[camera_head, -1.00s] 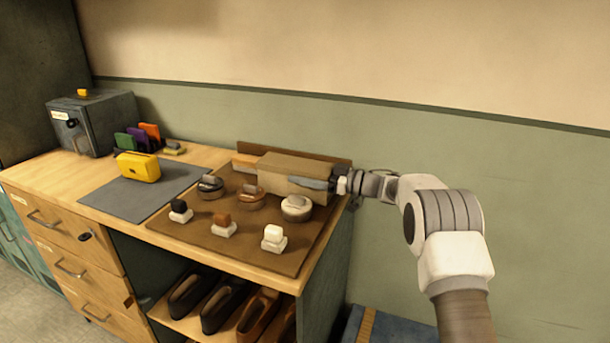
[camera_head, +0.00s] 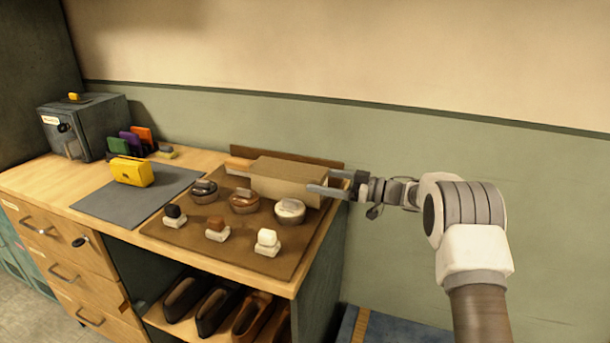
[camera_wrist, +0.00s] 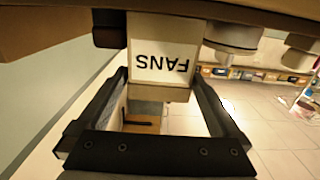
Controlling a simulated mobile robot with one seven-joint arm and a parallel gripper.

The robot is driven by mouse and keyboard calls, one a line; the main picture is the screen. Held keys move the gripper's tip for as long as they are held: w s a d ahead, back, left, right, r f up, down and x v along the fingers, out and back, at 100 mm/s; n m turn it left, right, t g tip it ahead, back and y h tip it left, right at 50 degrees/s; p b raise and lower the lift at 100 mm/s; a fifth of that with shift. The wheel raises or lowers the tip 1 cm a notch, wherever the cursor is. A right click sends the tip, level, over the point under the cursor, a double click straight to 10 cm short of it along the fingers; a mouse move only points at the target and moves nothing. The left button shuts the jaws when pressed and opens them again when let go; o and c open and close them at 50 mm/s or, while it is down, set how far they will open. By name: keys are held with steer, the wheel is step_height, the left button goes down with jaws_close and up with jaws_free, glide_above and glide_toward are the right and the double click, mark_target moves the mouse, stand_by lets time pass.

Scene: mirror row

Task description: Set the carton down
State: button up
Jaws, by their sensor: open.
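A tan carton (camera_head: 285,180) lies on its long side at the back right of the brown mat (camera_head: 265,262), seemingly resting on it. Its lower near side is partly hidden behind the round tins. In the wrist view its white end label (camera_wrist: 163,62) reads "FANS" upside down. My gripper (camera_head: 326,181) is open at the carton's right end. In the wrist view its two fingers (camera_wrist: 160,80) stand apart on either side of the carton's end, with visible gaps; the palm is back from the carton.
Several round tins (camera_head: 244,201) and small blocks on white bases (camera_head: 267,241) stand close in front of the carton. A brown strip (camera_head: 290,155) runs behind it. A yellow object (camera_head: 131,171) sits on a grey mat (camera_head: 100,202). Right of the bench is open space.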

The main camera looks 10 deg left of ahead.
steer(key=d, duration=0.4)
steer(key=shift+s+d, duration=0.35)
steer(key=shift+d, duration=0.05)
